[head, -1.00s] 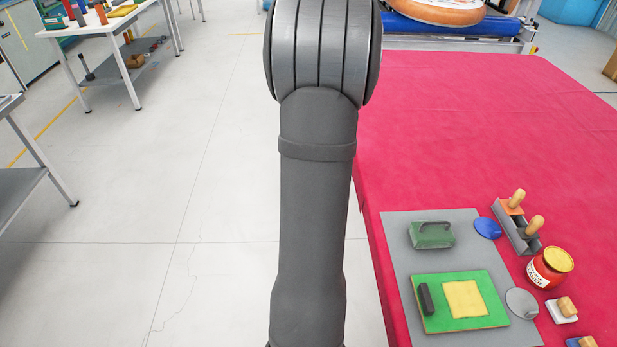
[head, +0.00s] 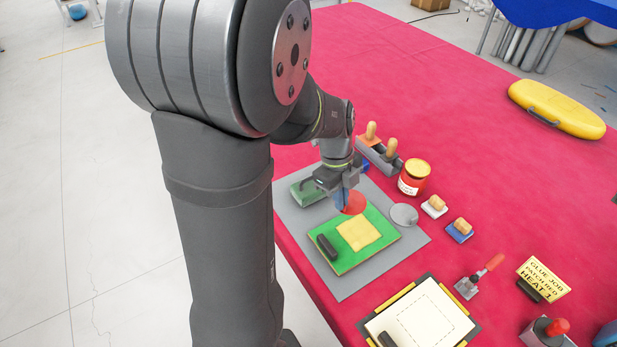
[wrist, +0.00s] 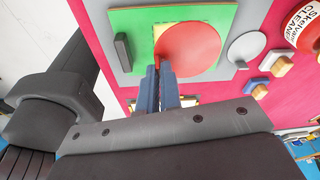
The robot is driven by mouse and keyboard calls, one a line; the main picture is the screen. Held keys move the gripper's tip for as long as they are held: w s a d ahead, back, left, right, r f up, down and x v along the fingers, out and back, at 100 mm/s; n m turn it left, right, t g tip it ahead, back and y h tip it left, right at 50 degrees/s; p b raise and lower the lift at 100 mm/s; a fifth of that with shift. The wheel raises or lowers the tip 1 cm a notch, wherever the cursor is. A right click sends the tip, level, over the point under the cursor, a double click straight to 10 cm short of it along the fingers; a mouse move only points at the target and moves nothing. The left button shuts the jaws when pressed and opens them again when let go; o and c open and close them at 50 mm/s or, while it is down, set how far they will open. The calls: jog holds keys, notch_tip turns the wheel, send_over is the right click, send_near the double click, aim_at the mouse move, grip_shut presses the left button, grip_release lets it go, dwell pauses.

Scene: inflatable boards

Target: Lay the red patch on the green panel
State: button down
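The red patch (head: 355,203) is a flat round disc at the tip of my gripper (head: 345,190). In the wrist view the red patch (wrist: 190,50) reaches out from between my two blue fingertips (wrist: 161,66), which are close together on its near edge. The green panel (head: 383,252) lies on a grey mat and has a yellow square (head: 362,231) and a black handle-like block (head: 327,247) on it. The patch appears to be above the panel's far edge. In the wrist view the patch covers much of the green panel (wrist: 128,18) and most of the yellow square.
The grey mat (head: 345,286) lies on the red-covered table (head: 460,130). A grey disc (head: 404,214) lies right of the panel. A green block (head: 308,192), a red jar (head: 413,178) and two wooden-knobbed blocks (head: 435,206) stand nearby. A yellow-edged board (head: 420,318) lies in front.

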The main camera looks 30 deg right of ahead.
jog(key=shift+s+d+f+m, duration=0.1)
jog(key=shift+s+f+m, duration=0.4)
jog(key=shift+f, duration=0.65)
jog(key=shift+s+d+f+m, duration=0.1)
jog(key=shift+s+f+m, duration=0.2)
jog(key=shift+s+f, duration=0.6)
jog(key=shift+s+d+f+m, duration=0.1)
jog(key=shift+s+f+m, duration=0.3)
jog(key=shift+f, duration=1)
jog(key=shift+w+f, duration=0.1)
jog(key=shift+f, duration=0.5)
dwell(0.4)
jog(key=c, duration=1.1)
grip_release()
jog(key=shift+r, duration=3.05)
